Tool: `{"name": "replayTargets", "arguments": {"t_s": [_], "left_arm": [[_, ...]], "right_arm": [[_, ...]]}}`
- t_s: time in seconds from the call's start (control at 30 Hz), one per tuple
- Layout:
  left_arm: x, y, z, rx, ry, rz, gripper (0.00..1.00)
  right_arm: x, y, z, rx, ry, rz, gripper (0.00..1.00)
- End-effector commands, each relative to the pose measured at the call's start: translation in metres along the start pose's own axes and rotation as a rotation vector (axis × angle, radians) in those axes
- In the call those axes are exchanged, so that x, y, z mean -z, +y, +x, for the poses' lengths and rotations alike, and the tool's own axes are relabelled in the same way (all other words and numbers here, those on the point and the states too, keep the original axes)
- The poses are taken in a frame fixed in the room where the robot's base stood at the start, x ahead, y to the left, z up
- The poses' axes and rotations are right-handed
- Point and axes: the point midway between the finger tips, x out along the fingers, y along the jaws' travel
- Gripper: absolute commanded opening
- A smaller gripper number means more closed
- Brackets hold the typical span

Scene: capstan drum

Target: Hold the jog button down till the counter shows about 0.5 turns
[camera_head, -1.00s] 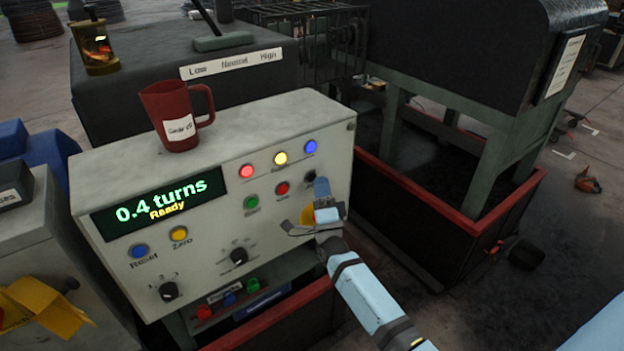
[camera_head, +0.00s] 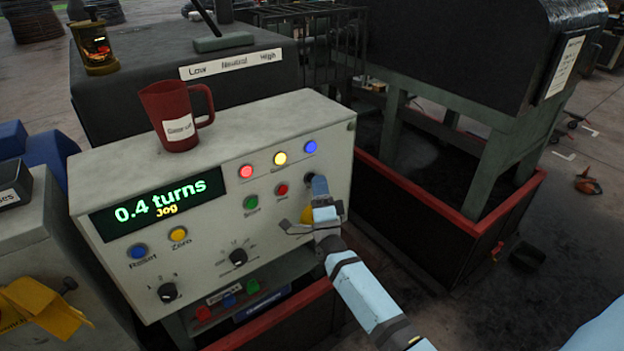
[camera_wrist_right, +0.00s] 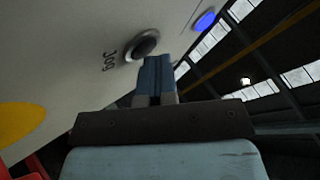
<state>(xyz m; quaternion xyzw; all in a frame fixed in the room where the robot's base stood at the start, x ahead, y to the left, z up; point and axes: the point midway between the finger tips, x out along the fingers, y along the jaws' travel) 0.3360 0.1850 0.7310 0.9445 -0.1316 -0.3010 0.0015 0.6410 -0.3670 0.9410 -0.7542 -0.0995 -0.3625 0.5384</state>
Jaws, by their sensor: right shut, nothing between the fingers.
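The panel display (camera_head: 157,203) on the grey control box reads "0.4 turns" in green, with "Jog" in yellow below it. The dark jog button (camera_head: 309,178) is at the panel's right side, partly hidden by my right gripper. My right gripper (camera_head: 319,184) is shut and empty, its blue fingertips at the jog button. In the right wrist view the jog button (camera_wrist_right: 143,44), in a metal ring beside the label "Jog", stands just past the fingertips (camera_wrist_right: 157,62). Actual contact is hard to see there. My left gripper is not in view.
Close to the jog button are a red button (camera_head: 282,190), a green button (camera_head: 251,202) and a yellow part (camera_head: 307,215) partly behind my gripper. A blue lamp (camera_head: 310,147) is above. A red mug (camera_head: 176,115) stands on the box top.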

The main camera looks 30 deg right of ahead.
Motion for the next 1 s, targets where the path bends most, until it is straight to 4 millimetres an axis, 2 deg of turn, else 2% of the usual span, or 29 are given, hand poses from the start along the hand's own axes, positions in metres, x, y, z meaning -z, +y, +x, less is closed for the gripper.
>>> {"name": "replayTargets", "arguments": {"t_s": [0.57,1.0], "left_arm": [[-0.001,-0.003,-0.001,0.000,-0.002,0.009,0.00],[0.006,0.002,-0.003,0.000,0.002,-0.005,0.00]], "right_arm": [[-0.001,0.000,0.001,0.000,-0.001,0.000,0.00],[0.007,-0.008,-0.011,0.000,0.000,0.000,0.00]]}}
